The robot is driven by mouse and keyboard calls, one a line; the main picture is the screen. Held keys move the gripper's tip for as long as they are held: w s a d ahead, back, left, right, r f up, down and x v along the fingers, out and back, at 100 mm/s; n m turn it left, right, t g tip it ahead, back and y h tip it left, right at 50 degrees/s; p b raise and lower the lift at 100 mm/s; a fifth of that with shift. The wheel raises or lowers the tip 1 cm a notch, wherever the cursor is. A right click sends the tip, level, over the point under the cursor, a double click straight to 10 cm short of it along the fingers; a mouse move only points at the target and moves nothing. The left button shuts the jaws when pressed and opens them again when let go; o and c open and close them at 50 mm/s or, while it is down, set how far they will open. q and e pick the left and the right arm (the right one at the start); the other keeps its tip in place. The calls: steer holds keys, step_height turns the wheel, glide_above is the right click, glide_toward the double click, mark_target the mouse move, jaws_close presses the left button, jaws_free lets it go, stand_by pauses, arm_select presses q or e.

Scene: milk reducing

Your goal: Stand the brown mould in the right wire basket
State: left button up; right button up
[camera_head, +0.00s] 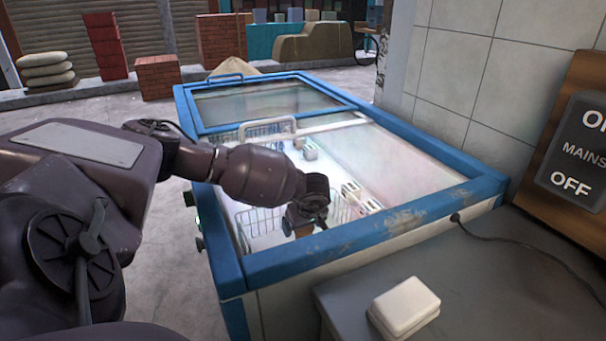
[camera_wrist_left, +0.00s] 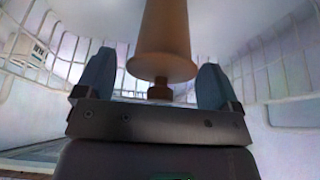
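The brown mould shows in the left wrist view (camera_wrist_left: 165,40) as a tapered piece with a wide rim and a small knob at the near end. In the head view only a small brown part (camera_head: 303,231) shows below my left gripper (camera_head: 306,213). In the wrist view my left gripper (camera_wrist_left: 157,82) has its fingers spread on either side of the mould's knob end, with gaps visible. White wires of the wire basket (camera_wrist_left: 265,75) surround both; the basket also shows in the head view (camera_head: 254,222). Whether the mould rests on the basket floor is hidden. My right gripper is not in view.
The blue-rimmed chest freezer (camera_head: 390,226) has a glass lid (camera_head: 265,100) over its far part. Pale boxes (camera_head: 351,191) lie inside, right of my gripper. A white block (camera_head: 404,305) rests on the grey counter.

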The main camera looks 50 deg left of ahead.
arm_select(q)
steer(key=shift+d+r, duration=0.1)
steer(key=shift+r, duration=0.45)
steer(key=p+v, duration=0.2)
steer(key=v, duration=0.9)
steer(key=shift+p, duration=0.4)
steer(key=shift+s+d+r, duration=0.1)
